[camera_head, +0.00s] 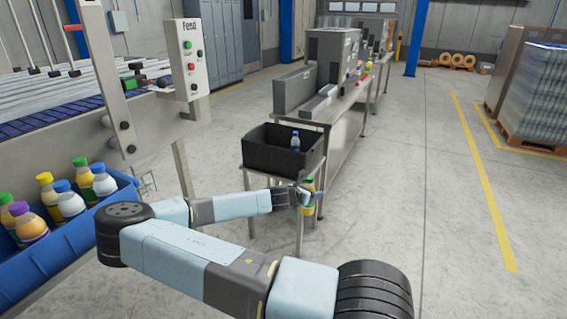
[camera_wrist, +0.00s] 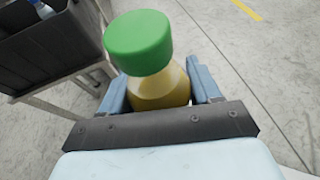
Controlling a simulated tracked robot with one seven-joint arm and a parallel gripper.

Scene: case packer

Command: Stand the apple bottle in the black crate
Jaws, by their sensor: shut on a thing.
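My gripper (camera_head: 303,194) is shut on a bottle with a green cap and yellow contents (camera_wrist: 155,92), which I take for the apple bottle; its label cannot be read. The same bottle shows small and roughly upright in the head view (camera_head: 308,207). It hangs just right of and in front of the black crate (camera_head: 271,155), outside it and apart from it. The crate stands on a small metal stand, and its corner also shows at the upper left of the wrist view (camera_wrist: 35,47). A blue-capped bottle (camera_head: 295,141) stands inside the crate.
A blue bin (camera_head: 88,225) at the left holds several bottles with yellow, blue, green and purple caps. A conveyor with a Feed control box (camera_head: 192,60) stands behind it. A metal bench with grey boxes (camera_head: 330,58) lies behind the crate.

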